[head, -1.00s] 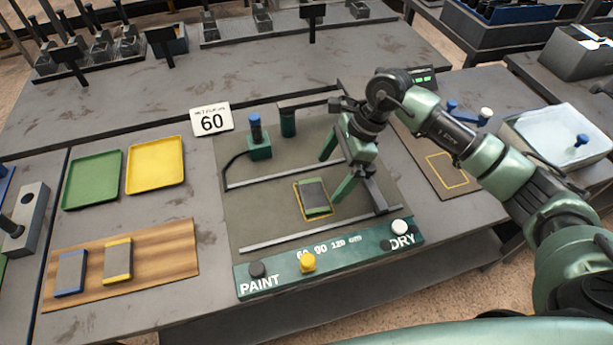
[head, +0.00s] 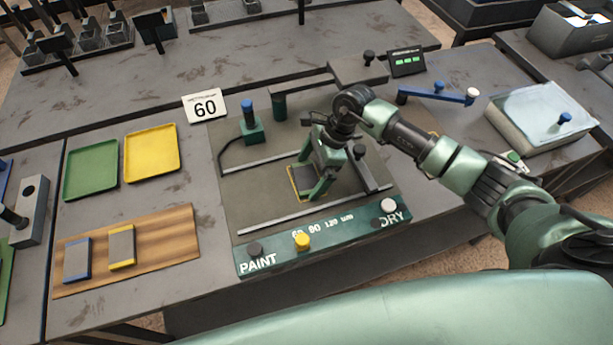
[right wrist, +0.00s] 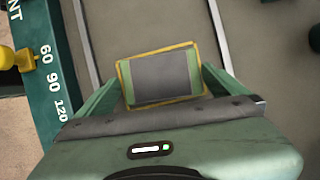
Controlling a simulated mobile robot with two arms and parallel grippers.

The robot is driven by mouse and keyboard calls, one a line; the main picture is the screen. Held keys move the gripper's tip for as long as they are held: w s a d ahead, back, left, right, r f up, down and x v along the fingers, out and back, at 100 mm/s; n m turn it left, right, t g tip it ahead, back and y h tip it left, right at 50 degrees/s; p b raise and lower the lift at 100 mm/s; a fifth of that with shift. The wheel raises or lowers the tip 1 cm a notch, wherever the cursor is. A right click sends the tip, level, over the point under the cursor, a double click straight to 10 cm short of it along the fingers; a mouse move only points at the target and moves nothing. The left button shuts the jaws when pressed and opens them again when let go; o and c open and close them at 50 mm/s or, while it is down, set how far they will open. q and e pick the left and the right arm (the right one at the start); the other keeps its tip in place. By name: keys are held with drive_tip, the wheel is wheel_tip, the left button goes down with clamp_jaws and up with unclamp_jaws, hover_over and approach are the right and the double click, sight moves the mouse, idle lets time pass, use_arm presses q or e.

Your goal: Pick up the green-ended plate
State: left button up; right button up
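The green-ended plate (right wrist: 161,76) is a small grey plate with a green band at each end. In the right wrist view it lies flat inside a yellow outline on the dark board. My right gripper (head: 310,186) points down over it, with one finger beside each green end. The fingers are spread and I see no clear grip on the plate. In the head view the gripper partly hides the plate (head: 303,181). My left gripper is in no view.
A green front strip (head: 325,237) with knobs, a rail on each side, and a blue-topped post (head: 249,122) surround the spot. Green (head: 91,170) and yellow (head: 152,153) trays and a wooden board (head: 181,235) with two plates lie left.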

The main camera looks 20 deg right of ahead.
drive_tip(key=c, duration=1.5)
drive_tip(key=shift+w+r, duration=0.1)
drive_tip(key=shift+r, duration=0.05)
drive_tip(key=shift+c, duration=0.8)
